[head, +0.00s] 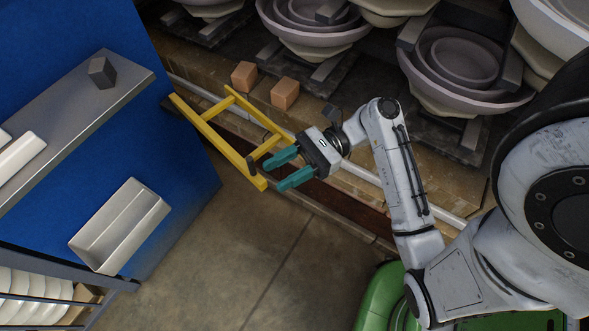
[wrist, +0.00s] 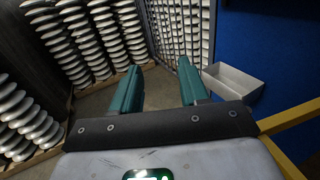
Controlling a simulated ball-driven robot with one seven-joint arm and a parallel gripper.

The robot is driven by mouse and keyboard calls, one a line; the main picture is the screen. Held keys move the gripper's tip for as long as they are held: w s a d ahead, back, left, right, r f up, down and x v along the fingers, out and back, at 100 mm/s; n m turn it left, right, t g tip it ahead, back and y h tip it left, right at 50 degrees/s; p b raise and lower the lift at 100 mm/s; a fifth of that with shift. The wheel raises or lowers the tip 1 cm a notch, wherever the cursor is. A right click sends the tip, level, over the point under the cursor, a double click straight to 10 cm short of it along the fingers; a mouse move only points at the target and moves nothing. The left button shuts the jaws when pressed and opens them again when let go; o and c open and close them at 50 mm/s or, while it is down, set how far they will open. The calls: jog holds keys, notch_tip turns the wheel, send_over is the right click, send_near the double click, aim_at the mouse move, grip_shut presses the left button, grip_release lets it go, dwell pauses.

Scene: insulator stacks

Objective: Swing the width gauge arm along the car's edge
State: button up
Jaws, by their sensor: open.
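The width gauge arm (head: 214,136) is a yellow ladder-like frame with two long bars and crossbars. In the head view it reaches from beside the blue wall out along the car's edge (head: 354,182).
Two orange-brown blocks (head: 285,93) (head: 244,75) sit on the car's edge beside stacked bowl-shaped insulators (head: 463,62). A blue wall (head: 178,165) carries a grey shelf (head: 75,125) and a metal bin (head: 119,226). Bare floor (head: 250,240) lies in front. The wrist view shows several insulator stacks (wrist: 110,35).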

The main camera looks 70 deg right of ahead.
jog(key=shift+s+a+r, duration=0.1)
jog(key=shift+s+r, duration=0.2)
jog(key=shift+s, duration=0.35)
jog(key=shift+s+a+r, duration=0.1)
jog(key=shift+s+r, duration=0.15)
jog(key=shift+s, duration=0.35)
jog(key=shift+c, duration=0.2)
